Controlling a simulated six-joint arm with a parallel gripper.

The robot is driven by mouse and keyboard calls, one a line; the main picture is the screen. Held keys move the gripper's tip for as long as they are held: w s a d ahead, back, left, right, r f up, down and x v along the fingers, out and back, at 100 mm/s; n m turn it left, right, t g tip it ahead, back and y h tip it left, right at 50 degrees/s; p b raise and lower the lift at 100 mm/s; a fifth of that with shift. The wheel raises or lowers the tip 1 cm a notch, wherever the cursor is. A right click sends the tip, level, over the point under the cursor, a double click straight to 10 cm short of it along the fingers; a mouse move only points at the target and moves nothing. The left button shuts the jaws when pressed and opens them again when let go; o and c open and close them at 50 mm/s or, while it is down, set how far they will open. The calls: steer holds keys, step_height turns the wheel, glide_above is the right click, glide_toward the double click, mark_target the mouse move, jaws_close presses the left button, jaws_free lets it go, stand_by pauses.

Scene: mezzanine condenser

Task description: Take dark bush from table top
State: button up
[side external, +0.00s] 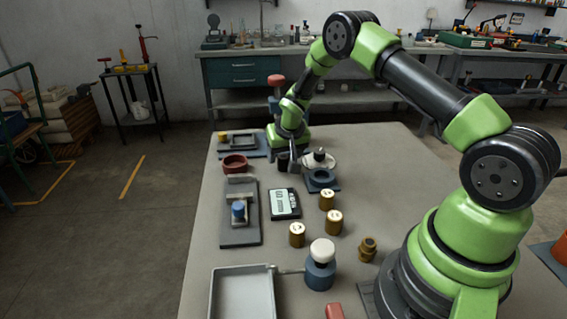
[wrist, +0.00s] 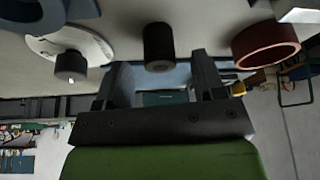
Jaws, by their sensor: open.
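The dark bush (wrist: 158,47) is a short dark brown cylinder standing on the table top. In the wrist view it is just beyond the fingertips, centred on the gap between them. In the side view the dark bush (side external: 282,161) shows small and partly covered beside the fingers. My gripper (wrist: 160,72) is open, with one finger on each side of the gap and nothing between them. In the side view my gripper (side external: 289,162) is low over the far part of the table (side external: 383,190). I cannot tell whether a finger touches the bush.
A red ring-shaped dish (side external: 235,163) is left of the bush. A white disc with a dark knob (side external: 319,159) and a dark blue holed block (side external: 322,180) are to its right. A meter (side external: 285,203) and several brass cylinders stand nearer. The table's right side is clear.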

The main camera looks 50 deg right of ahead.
steer(key=shift+x, duration=0.9)
steer(key=c, duration=1)
steer(key=shift+r, duration=0.1)
